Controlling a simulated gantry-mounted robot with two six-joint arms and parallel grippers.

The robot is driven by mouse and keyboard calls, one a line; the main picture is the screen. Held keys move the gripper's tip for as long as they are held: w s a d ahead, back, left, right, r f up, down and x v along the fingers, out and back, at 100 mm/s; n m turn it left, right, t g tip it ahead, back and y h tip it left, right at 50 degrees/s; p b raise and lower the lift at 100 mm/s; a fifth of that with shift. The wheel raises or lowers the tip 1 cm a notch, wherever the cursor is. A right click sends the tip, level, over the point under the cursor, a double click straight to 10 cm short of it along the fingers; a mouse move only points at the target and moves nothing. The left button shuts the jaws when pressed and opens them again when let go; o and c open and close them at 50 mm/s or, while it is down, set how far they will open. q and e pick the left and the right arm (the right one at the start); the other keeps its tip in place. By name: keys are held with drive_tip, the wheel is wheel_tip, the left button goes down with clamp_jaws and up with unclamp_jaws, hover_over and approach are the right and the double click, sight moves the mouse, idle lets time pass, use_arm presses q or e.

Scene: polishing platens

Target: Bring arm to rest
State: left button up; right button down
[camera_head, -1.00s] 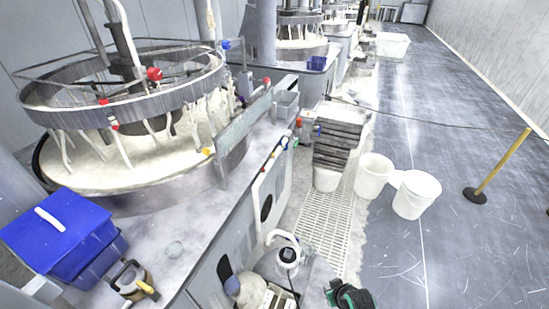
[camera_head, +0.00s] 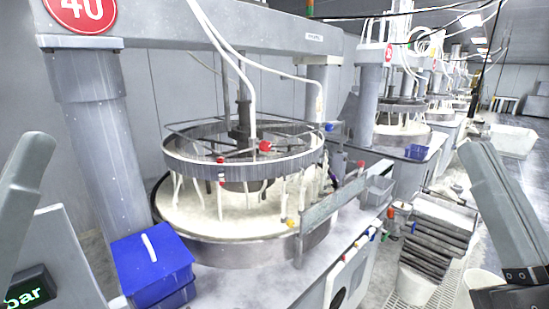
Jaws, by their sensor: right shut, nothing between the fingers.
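A grey part of my right arm rises at the right edge, and my right gripper (camera_head: 482,156) is at its upper end, shut and empty. It is in front of the floor and the stacked dark slabs, touching nothing that I can see. At the left edge a grey tapered piece stands up, which looks like part of my left arm. No left fingers can be made out there.
A polishing machine (camera_head: 240,250) with a white-coated platen fills the middle. A blue bin (camera_head: 152,262) stands at its front left. Dark slabs (camera_head: 437,238) are stacked over a white bucket (camera_head: 416,286) at right. More machines line up behind.

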drive_tip(key=s+r+t+p, duration=0.1)
drive_tip(key=s+r+t, duration=0.1)
drive_tip(key=s+r, duration=0.25)
wheel_tip(320, 180, up, 18)
drive_tip(key=p, duration=1.9)
drive_tip(key=shift+w+d+g+p, duration=0.2)
drive_tip(key=shift+g+p, duration=0.1)
drive_tip(key=shift+g, duration=0.1)
drive_tip(key=shift+m, duration=0.4)
